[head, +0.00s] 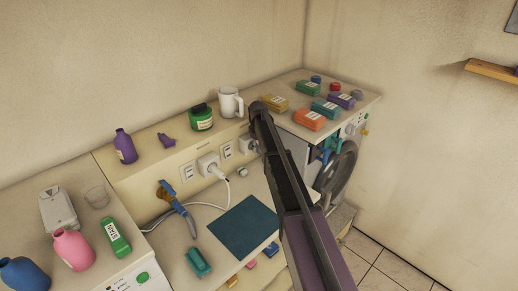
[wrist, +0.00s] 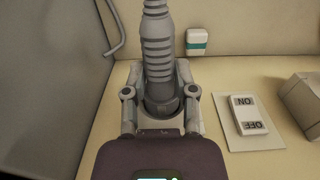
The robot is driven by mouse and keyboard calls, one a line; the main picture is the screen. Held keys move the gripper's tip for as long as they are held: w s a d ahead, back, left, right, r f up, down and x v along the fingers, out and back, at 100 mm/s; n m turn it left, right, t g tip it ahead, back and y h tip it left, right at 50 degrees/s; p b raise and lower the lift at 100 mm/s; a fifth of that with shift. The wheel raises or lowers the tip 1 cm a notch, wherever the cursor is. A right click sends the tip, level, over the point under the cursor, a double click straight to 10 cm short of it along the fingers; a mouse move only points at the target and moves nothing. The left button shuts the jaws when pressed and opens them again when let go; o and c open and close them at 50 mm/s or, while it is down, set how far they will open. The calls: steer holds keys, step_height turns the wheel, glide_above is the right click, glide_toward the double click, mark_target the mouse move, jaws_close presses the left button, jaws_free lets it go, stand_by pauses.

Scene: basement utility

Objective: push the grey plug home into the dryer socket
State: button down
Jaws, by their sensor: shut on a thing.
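The grey plug (wrist: 158,52) has a ribbed body and rises upright in the wrist view. My gripper (wrist: 161,82) is shut on its lower part, with one finger on each side. The plug's front end is hidden by the jaws and the wrist, so I cannot tell how far it is in a socket. In the head view my arm covers most of the gripper. A grey piece (head: 252,146), possibly the plug, shows at the arm's left edge against the rightmost socket plate (head: 243,141).
An ON/OFF switch (wrist: 250,116) is right of the gripper in the wrist view. A white plug (head: 211,168) with a white cable sits in another socket. Bottles, a mug (head: 230,102) and coloured boxes stand around. A teal mat (head: 243,227) lies below.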

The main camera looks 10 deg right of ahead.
steer(key=shift+w+a, duration=0.4)
steer(key=shift+w, duration=0.2)
steer(key=shift+c, duration=1.7)
jaws_free()
steer(key=shift+s, duration=0.1)
steer(key=s+d, duration=0.6)
steer(key=s, duration=0.2)
steer(key=shift+m, duration=0.3)
steer(key=s+a+f+b, duration=0.1)
steer(key=s+f+b, duration=0.1)
steer(key=s, duration=0.4)
steer(key=s+a+f+b, duration=0.2)
steer(key=s, duration=0.4)
steer(key=s+a+f+b, duration=0.1)
steer(key=s+f+b, duration=0.2)
steer(key=s, duration=0.4)
steer(key=shift+a+f, duration=0.1)
steer(key=shift+a, duration=0.1)
steer(key=s+d+m, duration=0.3)
steer(key=s+m, duration=0.3)
steer(key=s, duration=0.7)
steer(key=shift+s+m, duration=0.3)
steer(key=shift+s, duration=0.05)
